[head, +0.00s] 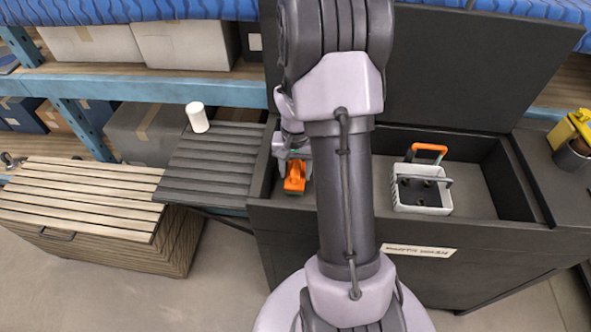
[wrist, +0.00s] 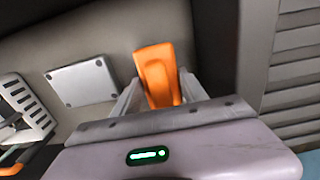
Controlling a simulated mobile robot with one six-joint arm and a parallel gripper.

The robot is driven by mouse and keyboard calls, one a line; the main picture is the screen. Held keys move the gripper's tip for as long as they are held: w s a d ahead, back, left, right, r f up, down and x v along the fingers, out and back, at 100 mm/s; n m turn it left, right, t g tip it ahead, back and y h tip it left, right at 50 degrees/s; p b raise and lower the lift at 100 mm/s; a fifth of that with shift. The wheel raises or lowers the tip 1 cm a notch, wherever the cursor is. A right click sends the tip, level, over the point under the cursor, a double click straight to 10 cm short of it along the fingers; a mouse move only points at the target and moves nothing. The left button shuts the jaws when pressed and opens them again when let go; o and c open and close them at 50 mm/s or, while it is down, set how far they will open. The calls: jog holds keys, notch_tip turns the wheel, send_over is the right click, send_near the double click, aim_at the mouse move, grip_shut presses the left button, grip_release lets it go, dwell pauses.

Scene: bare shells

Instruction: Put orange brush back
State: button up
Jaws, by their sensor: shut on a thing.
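The orange brush (head: 295,177) is at the left end of the open dark chest, and its orange part also shows in the wrist view (wrist: 158,72). My gripper (head: 293,160) is shut on the brush and points down inside the chest's left end. In the wrist view the two fingers (wrist: 157,92) lie on either side of the orange part. The brush's lower end and whether it touches the chest floor cannot be told. The dark chest (head: 472,231) has its lid raised at the back and a label on its front.
A light caddy (head: 421,207) with an orange handle stands in the chest to the right. A flat grey plate (wrist: 82,81) lies on the chest floor. A slatted shelf (head: 215,160) with a white cylinder (head: 197,117) is left of the chest. A wooden slatted box (head: 75,200) stands farther left.

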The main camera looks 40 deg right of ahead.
jog(key=shift+f, duration=0.1)
dwell(0.3)
jog(key=shift+f+b, duration=0.4)
jog(key=shift+f, duration=0.15)
jog(key=shift+f+b, duration=0.2)
jog(key=shift+b, duration=0.1)
dwell(0.3)
jog(key=o, duration=1.9)
jog(key=shift+r, duration=0.1)
